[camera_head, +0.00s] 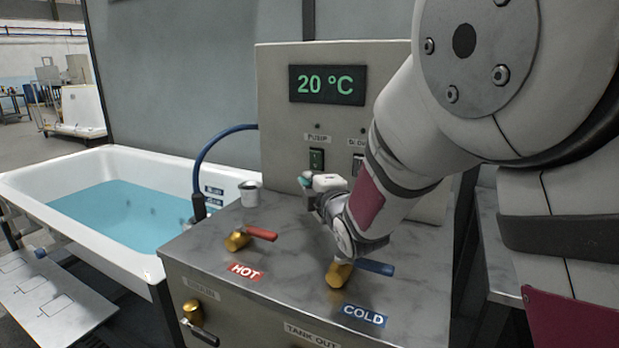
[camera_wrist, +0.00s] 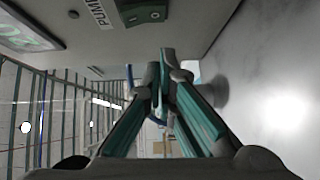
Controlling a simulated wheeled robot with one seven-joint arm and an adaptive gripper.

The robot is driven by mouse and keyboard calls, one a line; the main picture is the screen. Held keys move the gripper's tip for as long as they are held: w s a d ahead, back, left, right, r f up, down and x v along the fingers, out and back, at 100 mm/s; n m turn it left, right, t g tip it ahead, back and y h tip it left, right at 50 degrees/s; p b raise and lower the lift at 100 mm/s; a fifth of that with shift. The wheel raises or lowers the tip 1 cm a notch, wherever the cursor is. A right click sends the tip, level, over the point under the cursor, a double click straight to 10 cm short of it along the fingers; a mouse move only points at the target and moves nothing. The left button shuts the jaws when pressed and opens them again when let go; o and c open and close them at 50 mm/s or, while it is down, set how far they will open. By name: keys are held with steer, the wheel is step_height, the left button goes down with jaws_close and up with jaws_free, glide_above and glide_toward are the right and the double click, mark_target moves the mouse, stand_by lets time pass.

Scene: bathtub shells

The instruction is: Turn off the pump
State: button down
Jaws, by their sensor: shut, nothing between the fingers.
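The pump switch (camera_head: 316,160) is a small dark rocker with a green face, under the PUMP label on the upright panel (camera_head: 280,90). In the wrist view the switch (camera_wrist: 146,14) shows at the top, beside its PUMP label. My gripper (camera_head: 305,182) is in front of the panel, a little below the switch and apart from it. In the wrist view its teal-padded fingers (camera_wrist: 161,66) come together with nothing between them. Whether the rocker is pressed up or down is too small to tell.
A second switch (camera_head: 357,164) stands right of the pump switch, close to my arm. The display (camera_head: 327,84) reads 20 °C. The red HOT valve (camera_head: 259,233) and blue COLD valve (camera_head: 374,267) rise from the counter.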

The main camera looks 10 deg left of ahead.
steer(key=v, duration=0.5)
steer(key=f+v, duration=0.1)
steer(key=v, duration=0.1)
steer(key=shift+s+d+r, duration=0.1)
steer(key=shift+s, duration=0.3)
